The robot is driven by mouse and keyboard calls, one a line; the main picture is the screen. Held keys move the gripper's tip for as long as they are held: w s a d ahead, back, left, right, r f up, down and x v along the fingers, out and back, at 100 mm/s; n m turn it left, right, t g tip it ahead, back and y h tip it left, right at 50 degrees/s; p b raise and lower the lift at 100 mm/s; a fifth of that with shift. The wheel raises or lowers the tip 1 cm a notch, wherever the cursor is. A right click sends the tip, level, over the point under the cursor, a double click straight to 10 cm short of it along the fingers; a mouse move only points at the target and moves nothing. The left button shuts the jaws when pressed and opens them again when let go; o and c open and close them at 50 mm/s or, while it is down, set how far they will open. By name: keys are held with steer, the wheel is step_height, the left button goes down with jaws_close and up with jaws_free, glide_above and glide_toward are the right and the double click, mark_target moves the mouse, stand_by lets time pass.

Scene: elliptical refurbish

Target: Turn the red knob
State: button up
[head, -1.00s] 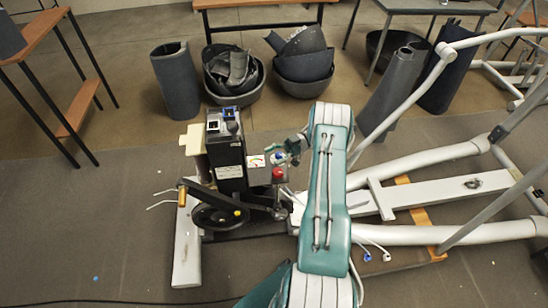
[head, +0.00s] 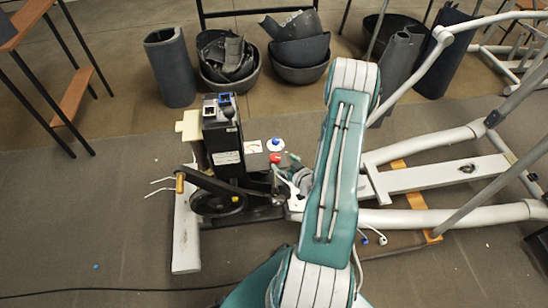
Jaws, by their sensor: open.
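The red knob (head: 275,158) is a small round knob on the light panel beside the black upright box (head: 223,140) of the elliptical. It is in plain sight in the head view. My gripper (head: 286,177) is just below and to the right of the red knob, low over the machine. It is open, and I see nothing held in it. It looks apart from the knob, though the gap in depth is hard to judge. My teal arm link hides part of the gripper and wrist.
A blue knob on a white base (head: 275,144) sits just behind the red knob. A black flywheel (head: 218,200) with a crank is to the left. White elliptical rails (head: 440,178) run right. Dark tubs (head: 300,55) stand behind.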

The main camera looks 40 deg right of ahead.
mark_target(276, 158)
steer(key=w+f, duration=0.1)
steer(key=w, duration=0.1)
steer(key=w+d+f+g+h, duration=0.1)
steer(key=w+f, duration=0.1)
steer(key=w+f+m+g, duration=0.1)
steer(key=w+f, duration=0.1)
steer(key=shift+w+d+f, duration=0.15)
steer(key=shift+w+d, duration=0.1)
steer(key=shift+d, duration=0.15)
steer(key=c, duration=1.2)
